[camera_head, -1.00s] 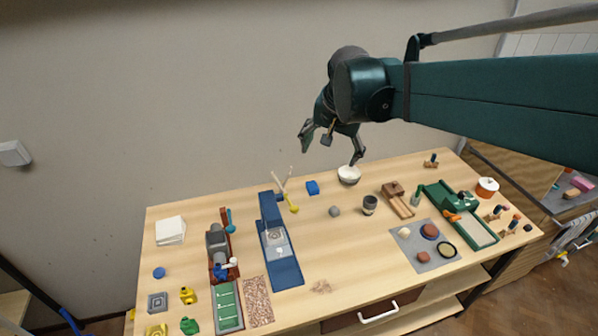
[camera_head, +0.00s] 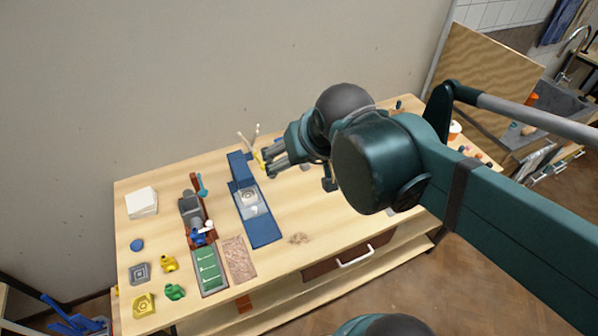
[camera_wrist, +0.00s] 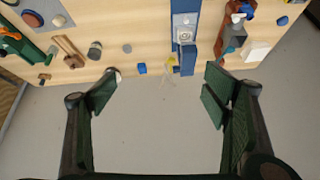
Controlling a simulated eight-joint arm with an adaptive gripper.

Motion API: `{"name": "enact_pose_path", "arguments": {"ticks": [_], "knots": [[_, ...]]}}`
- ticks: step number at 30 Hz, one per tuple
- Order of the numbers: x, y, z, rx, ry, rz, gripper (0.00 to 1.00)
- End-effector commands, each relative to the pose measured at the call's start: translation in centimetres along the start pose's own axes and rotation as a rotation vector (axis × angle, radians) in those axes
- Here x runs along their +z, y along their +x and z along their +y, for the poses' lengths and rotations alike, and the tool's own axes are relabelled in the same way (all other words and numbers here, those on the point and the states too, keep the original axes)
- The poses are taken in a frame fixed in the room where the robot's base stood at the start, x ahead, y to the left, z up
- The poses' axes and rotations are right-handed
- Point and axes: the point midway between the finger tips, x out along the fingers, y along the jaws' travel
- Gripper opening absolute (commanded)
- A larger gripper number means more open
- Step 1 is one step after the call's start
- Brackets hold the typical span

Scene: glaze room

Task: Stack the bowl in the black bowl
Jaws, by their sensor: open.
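A small pale bowl (camera_wrist: 118,72) shows in the wrist view at the table's back edge, partly covered by the left fingertip. I cannot tell whether the finger touches it. In the head view my arm hides it. My gripper (camera_wrist: 163,82) is open and empty, its fingers wide apart with bare floor or wall between them; it also shows in the head view (camera_head: 298,173) above the table's back part. I cannot clearly make out the black bowl now; my arm covers the table's right side in the head view.
A blue board (camera_head: 258,221) lies mid-table, with a yellow item (camera_wrist: 173,63) close by. The table's front middle (camera_head: 320,225) is mostly clear.

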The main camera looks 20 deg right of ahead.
Motion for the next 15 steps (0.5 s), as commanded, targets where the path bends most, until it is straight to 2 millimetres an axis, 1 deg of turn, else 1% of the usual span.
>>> {"name": "enact_pose_path", "arguments": {"ticks": [1, 6, 9, 15], "knots": [[0.9, -0.1, -0.1, -0.004, -0.022, 0.007, 0.75], [2.7, -0.2, -0.4, -0.014, -0.086, 0.029, 0.75], [3.3, -0.1, -0.5, -0.017, -0.107, 0.035, 0.75], [3.5, -0.2, -0.6, -0.018, -0.118, 0.039, 0.75]]}}
